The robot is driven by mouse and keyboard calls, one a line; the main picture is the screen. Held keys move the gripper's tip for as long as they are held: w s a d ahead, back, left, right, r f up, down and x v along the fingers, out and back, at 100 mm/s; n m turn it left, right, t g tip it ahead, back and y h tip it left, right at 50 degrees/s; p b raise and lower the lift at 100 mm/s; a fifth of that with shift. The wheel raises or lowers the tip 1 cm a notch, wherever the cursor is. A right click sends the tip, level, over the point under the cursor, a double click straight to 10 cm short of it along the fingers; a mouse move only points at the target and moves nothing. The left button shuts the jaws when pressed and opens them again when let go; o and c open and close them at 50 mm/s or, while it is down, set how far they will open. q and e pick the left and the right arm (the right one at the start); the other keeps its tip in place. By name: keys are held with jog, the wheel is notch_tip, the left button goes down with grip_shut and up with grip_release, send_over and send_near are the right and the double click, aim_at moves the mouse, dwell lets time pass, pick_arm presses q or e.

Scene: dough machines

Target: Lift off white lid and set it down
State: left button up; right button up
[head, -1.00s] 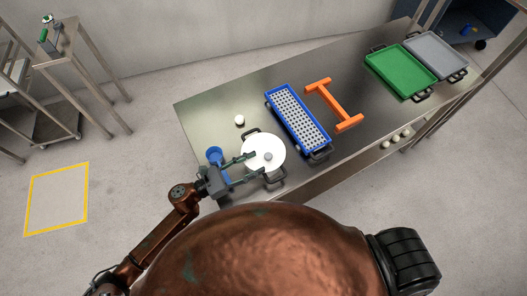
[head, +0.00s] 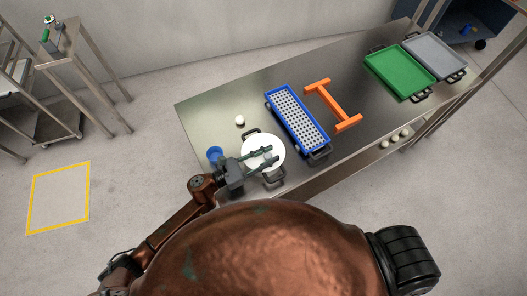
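The white lid (head: 254,143) is round with a small grey knob in its middle. It sits on a pot with dark handles (head: 274,177) near the left front part of the steel table. My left gripper (head: 271,155) reaches over the lid from the left. Its two dark fingers lie close together, one on each side of the knob, and appear shut on it. The fingers partly hide the knob and the lid's left side. The lid still looks level on the pot. My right gripper is not in view.
A blue cup (head: 214,154) stands left of the pot and a small white ball (head: 239,120) behind it. A blue-rimmed perforated tray (head: 276,94), an orange H-shaped tool (head: 333,105), a green tray (head: 398,72) and a grey tray (head: 435,55) lie to the right. The steel table (head: 215,108) is bare at back left.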

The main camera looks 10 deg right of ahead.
pick_arm(q)
grip_shut()
